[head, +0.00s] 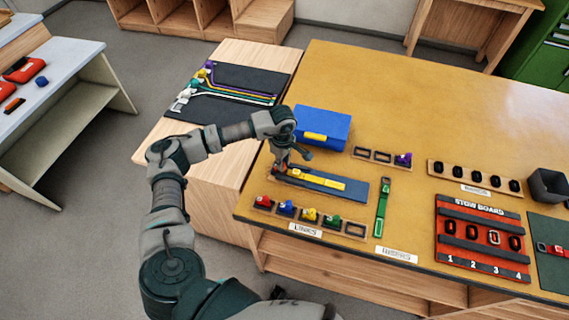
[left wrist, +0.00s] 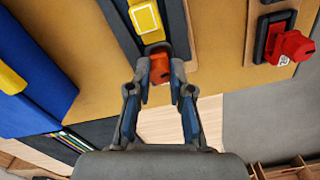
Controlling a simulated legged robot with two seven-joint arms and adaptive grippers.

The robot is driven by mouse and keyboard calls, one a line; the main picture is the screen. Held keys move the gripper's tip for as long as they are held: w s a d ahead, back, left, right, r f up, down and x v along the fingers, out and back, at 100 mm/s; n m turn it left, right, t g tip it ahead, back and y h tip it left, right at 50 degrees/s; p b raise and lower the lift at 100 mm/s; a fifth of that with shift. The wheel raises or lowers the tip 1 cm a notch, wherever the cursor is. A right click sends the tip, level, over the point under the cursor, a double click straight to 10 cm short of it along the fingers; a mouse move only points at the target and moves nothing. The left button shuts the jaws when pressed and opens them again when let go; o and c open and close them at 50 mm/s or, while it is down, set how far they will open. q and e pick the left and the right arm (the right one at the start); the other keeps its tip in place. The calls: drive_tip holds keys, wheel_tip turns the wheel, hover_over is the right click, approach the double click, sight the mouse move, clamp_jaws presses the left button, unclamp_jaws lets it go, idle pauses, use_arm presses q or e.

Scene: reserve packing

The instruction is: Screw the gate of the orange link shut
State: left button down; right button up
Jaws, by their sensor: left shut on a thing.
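My left gripper (head: 281,166) is at the left end of a dark blue pad (head: 357,190) that carries a yellow strap piece (head: 325,183). In the left wrist view the gripper (left wrist: 160,82) has its fingers on either side of the orange link (left wrist: 160,66), shut on it. The link sits at the near end of the dark strip, below the yellow piece (left wrist: 145,19). The fingers cover its sides, so I cannot tell whether its gate is open or closed. My right gripper is not in view.
A blue case (head: 322,128) stands just behind the pad. A rack of coloured pieces (head: 310,216) lies in front, and a green strap (head: 383,208) to the right. The stow board (head: 482,240) is farther right. The table's back middle is clear.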

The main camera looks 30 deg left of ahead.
use_arm(q)
drive_tip(key=shift+a, duration=0.2)
drive_tip(key=shift+f, duration=0.1)
drive_tip(key=shift+m+b, duration=0.35)
drive_tip(key=shift+m, duration=0.35)
drive_tip(key=c, duration=1)
unclamp_jaws()
drive_tip(key=shift+o, duration=0.2)
drive_tip(key=shift+s+a, duration=0.1)
